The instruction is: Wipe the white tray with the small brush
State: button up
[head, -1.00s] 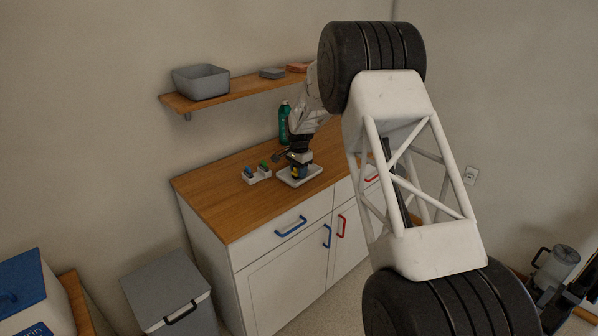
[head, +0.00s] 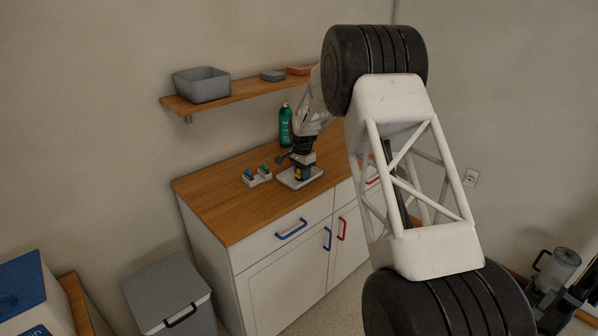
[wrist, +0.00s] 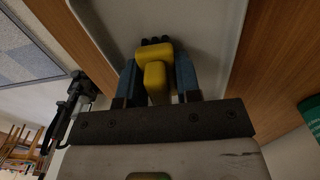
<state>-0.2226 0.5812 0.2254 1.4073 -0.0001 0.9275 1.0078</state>
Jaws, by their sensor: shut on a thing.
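The white tray (head: 287,184) lies flat on the wooden counter, and its pale surface also fills the top of the wrist view (wrist: 215,22). My gripper (head: 302,174) is over the tray, pointing down. In the wrist view its blue fingers (wrist: 156,82) are shut on the small brush (wrist: 154,54), which has a yellow body. Dark bristles show at the brush's far end, against or very close to the tray surface; exact contact cannot be told. In the head view the brush is mostly hidden by my gripper.
A small white holder (head: 258,181) with blue and green-topped items stands just left of the tray. A green bottle (head: 285,127) stands behind. A shelf (head: 215,100) with a grey bin (head: 201,84) hangs above. The counter's front left (head: 222,212) is clear.

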jog(key=shift+s+d, duration=0.2)
jog(key=shift+w+a, duration=1.1)
jog(key=shift+a, duration=0.15)
jog(key=shift+w, duration=0.25)
jog(key=shift+w+d, duration=0.25)
jog(key=shift+d, duration=0.05)
jog(key=shift+s+d, duration=1.15)
jog(key=shift+d, duration=0.2)
jog(key=shift+w+a+f, duration=0.1)
jog(key=shift+w+a, duration=1.05)
jog(key=shift+a, duration=0.15)
jog(key=shift+w+d, duration=0.15)
jog(key=shift+w, duration=0.1)
jog(key=shift+w+d, duration=0.25)
jog(key=shift+s+d+r, duration=0.2)
jog(key=shift+d, duration=0.05)
jog(key=shift+s+d+f, duration=0.15)
jog(key=shift+s+d, duration=0.9)
jog(key=shift+d, duration=0.05)
jog(key=shift+w+a+f, duration=0.1)
jog(key=shift+w+a, duration=1.2)
jog(key=shift+a, duration=0.15)
notch_tip(320, 180, up, 8)
jog(key=shift+r, duration=0.25)
